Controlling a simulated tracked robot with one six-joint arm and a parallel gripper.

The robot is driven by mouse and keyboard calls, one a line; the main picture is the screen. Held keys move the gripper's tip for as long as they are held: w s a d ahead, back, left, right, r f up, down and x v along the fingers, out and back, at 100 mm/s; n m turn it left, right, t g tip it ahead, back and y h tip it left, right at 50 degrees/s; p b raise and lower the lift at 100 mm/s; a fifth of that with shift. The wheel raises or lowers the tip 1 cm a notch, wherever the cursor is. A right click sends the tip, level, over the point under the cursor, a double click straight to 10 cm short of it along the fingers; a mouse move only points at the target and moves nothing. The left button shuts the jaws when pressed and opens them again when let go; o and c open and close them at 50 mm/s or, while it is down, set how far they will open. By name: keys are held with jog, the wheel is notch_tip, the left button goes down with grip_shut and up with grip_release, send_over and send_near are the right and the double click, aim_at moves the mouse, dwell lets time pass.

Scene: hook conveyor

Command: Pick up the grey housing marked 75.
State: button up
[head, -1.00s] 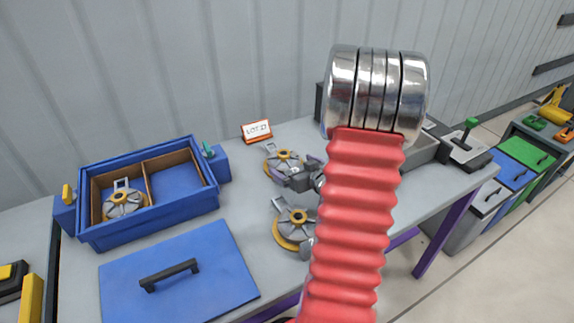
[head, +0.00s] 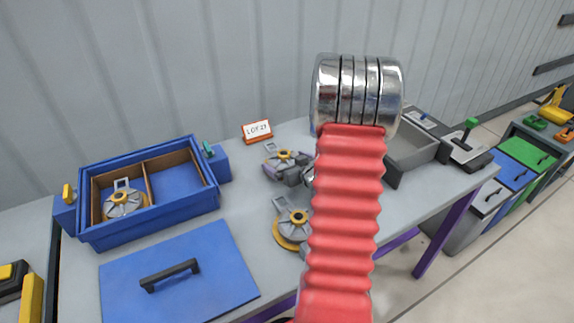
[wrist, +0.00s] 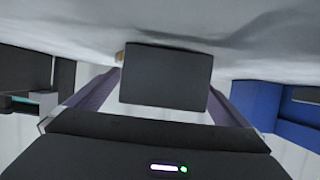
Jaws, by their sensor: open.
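Two grey housings with yellow rims lie on the grey table in the head view: a far one (head: 285,155) and a nearer one (head: 297,217). A third housing (head: 124,203) lies in the left compartment of the blue box (head: 163,225). I cannot read a 75 on any of them. My gripper (head: 289,172) is low at the near side of the far housing and partly covers it; contact cannot be told. The wrist view shows the purple fingers apart (wrist: 163,78), with a dark block between them and a small yellow-orange bit beyond the left finger.
A blue lid (head: 180,285) with a black handle lies at the front left. An orange-framed lot sign (head: 257,131) stands behind the far housing. A grey open tray (head: 412,155) is right of my arm. My red arm hides part of the table.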

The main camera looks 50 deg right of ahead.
jog(key=shift+c, duration=0.4)
jog(key=shift+s+f, duration=0.15)
jog(key=shift+f, duration=0.05)
jog(key=c, duration=1.1)
jog(key=shift+r, duration=0.1)
jog(key=shift+a+r, duration=0.1)
jog(key=shift+r, duration=0.45)
jog(key=c, duration=0.7)
notch_tip(320, 180, up, 9)
jog(key=shift+r, duration=0.1)
jog(key=shift+c, duration=0.3)
jog(key=shift+w, duration=0.2)
